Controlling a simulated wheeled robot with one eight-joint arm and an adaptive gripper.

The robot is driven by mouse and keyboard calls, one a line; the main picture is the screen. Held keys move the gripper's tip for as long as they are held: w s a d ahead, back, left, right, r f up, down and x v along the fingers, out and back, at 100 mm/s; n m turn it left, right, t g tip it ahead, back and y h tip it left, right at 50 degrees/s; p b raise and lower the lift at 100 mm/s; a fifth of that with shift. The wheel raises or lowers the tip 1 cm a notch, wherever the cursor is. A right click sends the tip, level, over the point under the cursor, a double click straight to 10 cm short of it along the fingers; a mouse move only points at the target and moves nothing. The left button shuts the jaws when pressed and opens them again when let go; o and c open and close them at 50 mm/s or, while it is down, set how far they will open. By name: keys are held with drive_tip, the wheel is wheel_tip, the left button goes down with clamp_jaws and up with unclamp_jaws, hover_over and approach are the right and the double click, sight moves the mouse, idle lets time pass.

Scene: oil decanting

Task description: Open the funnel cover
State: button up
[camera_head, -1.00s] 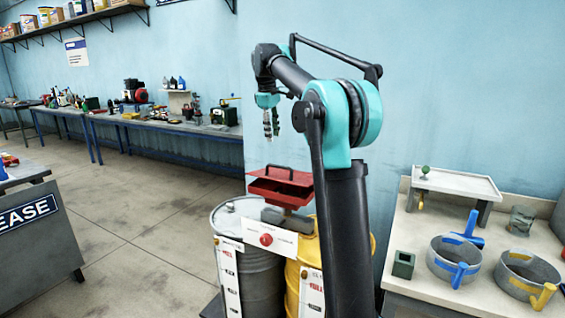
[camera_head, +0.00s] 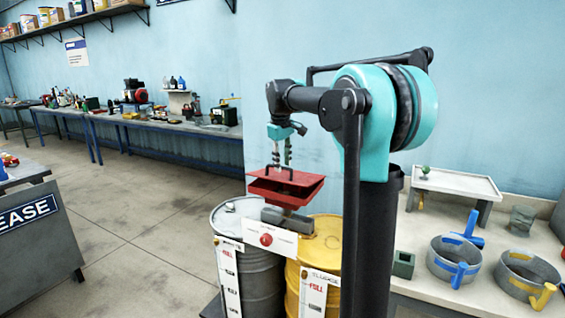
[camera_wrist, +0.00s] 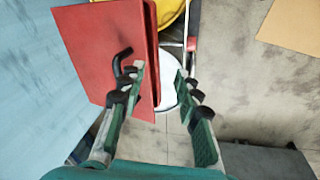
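In the wrist view the red cover (camera_wrist: 85,45) fills the upper left, with the dark handle (camera_wrist: 121,62) beside my left-hand finger. My gripper (camera_head: 281,160) is just above the cover, pointing down at the handle.
A grey drum (camera_head: 260,280) and a yellow drum (camera_head: 325,235) stand beneath the funnel, with a sign bearing a red disc (camera_head: 266,239) in front. A bench with pans (camera_head: 440,270) is at right. Open floor (camera_head: 145,240) lies to the left.

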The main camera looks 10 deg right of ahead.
sight(279, 179)
drive_tip(key=shift+f+n, duration=0.1)
drive_tip(key=shift+n, duration=0.2)
drive_tip(key=c, duration=0.4)
drive_tip(key=shift+w+a+f+n+h, duration=0.15)
drive_tip(key=shift+n+h, duration=0.15)
drive_tip(key=shift+n, duration=0.3)
drive_tip(key=shift+c, duration=1.1)
drive_tip(key=shift+a+f+n+t+h, duration=0.1)
drive_tip(key=shift+f+n+t+h, duration=0.1)
drive_tip(key=shift+n, duration=0.35)
drive_tip(key=shift+a+f+n+t+h, duration=0.1)
drive_tip(key=shift+n+t, duration=0.1)
drive_tip(key=shift+n, duration=0.35)
clamp_jaws()
drive_tip(key=w+f+n+t+h, duration=0.1)
drive_tip(key=w+f+n, duration=0.1)
drive_tip(key=n, duration=0.3)
drive_tip(key=w+f+n+t+h, duration=0.1)
drive_tip(key=w+f+n+t, duration=0.1)
drive_tip(key=n, duration=0.4)
drive_tip(key=w+f+n+t+h, duration=0.1)
drive_tip(key=w+f+n, duration=0.1)
drive_tip(key=n, duration=0.4)
drive_tip(key=shift+w+d+t+h, duration=0.3)
drive_tip(key=shift+w+d, duration=0.05)
drive_tip(key=shift+w, duration=0.4)
